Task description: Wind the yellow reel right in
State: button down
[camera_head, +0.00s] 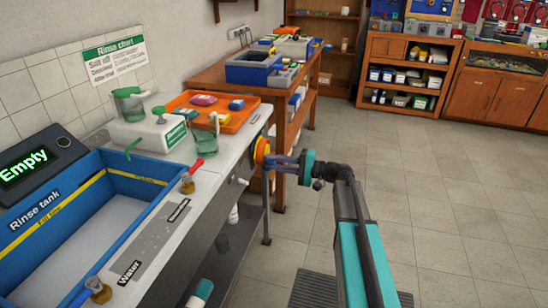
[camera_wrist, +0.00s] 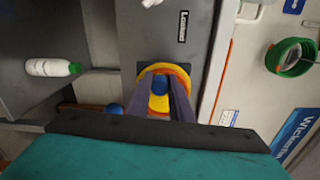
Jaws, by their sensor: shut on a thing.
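The yellow reel (camera_head: 262,150) is mounted on the end face of the white-topped bench. It is a round yellow disc with an orange rim. In the wrist view the reel (camera_wrist: 148,71) is straight ahead, partly hidden by my fingers. My gripper (camera_head: 268,160) reaches it from the right. In the wrist view my gripper's fingers (camera_wrist: 162,93) are shut at the reel's face, with a blue knob (camera_wrist: 160,84) between them. The exact contact is hard to make out.
The rinse tank (camera_head: 95,220) and an orange tray (camera_head: 213,108) are on the bench. A wooden table (camera_head: 275,85) stands just beyond the reel. A white bottle (camera_wrist: 50,68) lies on the lower shelf. The tiled floor right of my arm is clear.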

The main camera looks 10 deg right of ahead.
jog(key=shift+r+m+p, duration=0.45)
jog(key=shift+m+p, duration=0.65)
jog(key=c, duration=1.6)
grip_release()
jog(key=v, duration=1.4)
jog(key=shift+a, duration=0.1)
jog(key=shift+a, duration=0.15)
